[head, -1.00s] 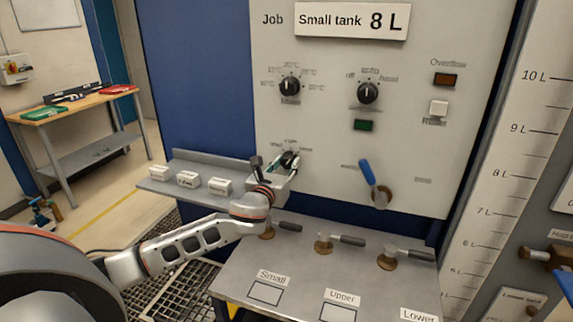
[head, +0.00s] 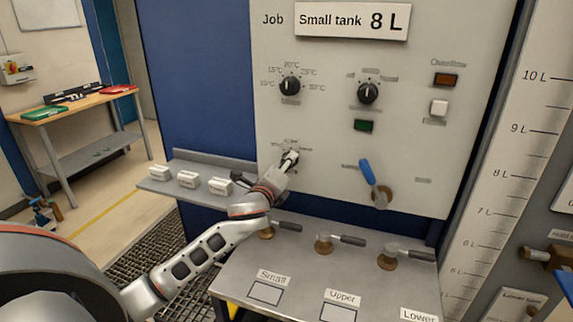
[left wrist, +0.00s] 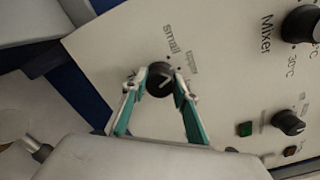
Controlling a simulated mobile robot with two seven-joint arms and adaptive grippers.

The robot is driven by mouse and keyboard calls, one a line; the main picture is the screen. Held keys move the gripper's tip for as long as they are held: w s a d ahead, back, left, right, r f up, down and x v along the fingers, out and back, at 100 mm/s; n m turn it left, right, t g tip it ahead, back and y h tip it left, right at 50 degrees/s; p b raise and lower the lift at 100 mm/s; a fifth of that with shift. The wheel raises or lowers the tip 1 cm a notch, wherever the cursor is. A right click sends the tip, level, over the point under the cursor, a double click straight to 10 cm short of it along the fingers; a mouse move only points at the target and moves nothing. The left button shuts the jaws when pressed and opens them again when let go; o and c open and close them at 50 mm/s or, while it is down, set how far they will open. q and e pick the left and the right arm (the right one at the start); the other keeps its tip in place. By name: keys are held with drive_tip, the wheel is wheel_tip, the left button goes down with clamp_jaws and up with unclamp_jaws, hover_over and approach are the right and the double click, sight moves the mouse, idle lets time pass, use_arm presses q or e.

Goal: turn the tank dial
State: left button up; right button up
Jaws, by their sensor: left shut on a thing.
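The tank dial (left wrist: 160,84) is a round black knob on the pale panel. The words "small" and "upper" are printed beside it in the left wrist view. My left gripper (left wrist: 160,79) is shut on the dial, with one green-padded finger on each side of it. In the head view my left gripper (head: 291,157) reaches up to the lower left of the panel and hides most of the dial. The exact direction of the dial's pointer is hard to read. My right gripper is not in view.
Above are the mixer dial (head: 290,86) and a selector dial (head: 368,93). A blue lever (head: 367,172) is to the right. Below, a grey shelf (head: 245,275) carries several valve handles. A ledge (head: 205,192) with white blocks is at left, close to my wrist.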

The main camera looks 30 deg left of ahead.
use_arm(q)
drive_tip(key=n, duration=0.3)
drive_tip(key=shift+n, duration=0.8)
drive_tip(key=o, duration=1.1)
drive_tip(key=v, duration=1.2)
